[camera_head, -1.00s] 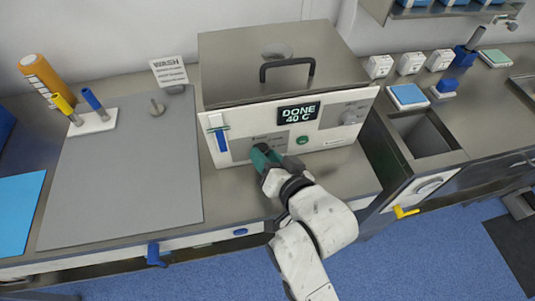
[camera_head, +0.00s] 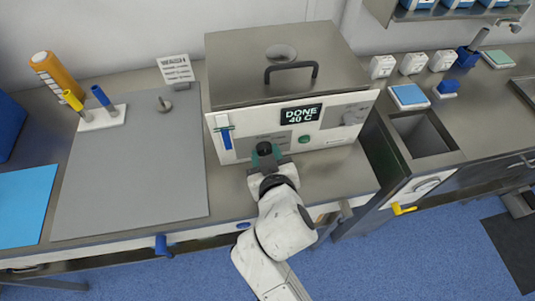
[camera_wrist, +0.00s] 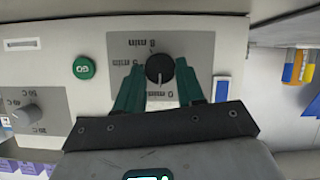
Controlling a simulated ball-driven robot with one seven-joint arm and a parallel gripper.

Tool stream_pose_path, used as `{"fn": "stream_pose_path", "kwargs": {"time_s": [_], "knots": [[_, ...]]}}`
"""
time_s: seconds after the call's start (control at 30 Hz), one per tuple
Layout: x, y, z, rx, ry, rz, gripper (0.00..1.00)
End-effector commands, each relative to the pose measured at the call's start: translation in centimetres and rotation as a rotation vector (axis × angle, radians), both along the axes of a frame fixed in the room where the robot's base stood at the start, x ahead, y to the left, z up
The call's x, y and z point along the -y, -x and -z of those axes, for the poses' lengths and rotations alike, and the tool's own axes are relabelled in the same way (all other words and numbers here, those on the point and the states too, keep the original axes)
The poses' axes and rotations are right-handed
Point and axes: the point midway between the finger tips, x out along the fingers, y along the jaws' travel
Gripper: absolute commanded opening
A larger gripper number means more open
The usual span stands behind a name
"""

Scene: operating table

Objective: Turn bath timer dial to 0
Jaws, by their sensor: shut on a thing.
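The bath (camera_head: 345,140) is a steel-lidded box with a white front; its display (camera_head: 301,115) reads "DONE 40 C". The black round timer dial (camera_wrist: 160,68) sits on a grey panel with minute marks in the wrist view. A short white line shows on the dial's lower part in that view. My gripper (camera_wrist: 160,80) has its teal fingers on either side of the dial, shut on it. In the head view my gripper (camera_head: 265,152) is at the lower left of the bath front and partly covers the dial panel.
A green button (camera_wrist: 84,67) and a temperature knob (camera_wrist: 25,114) are beside the dial panel. A grey mat (camera_head: 135,180) lies left; a steel basin (camera_head: 425,135) is right.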

Motion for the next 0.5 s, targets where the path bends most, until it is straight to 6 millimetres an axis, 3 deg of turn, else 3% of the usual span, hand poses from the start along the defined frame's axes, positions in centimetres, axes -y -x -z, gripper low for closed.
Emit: {"fn": "stream_pose_path", "kwargs": {"time_s": [0.5], "knots": [[-0.08, 0.01, 0.05, 0.013, 0.049, -0.001, 0.08]]}}
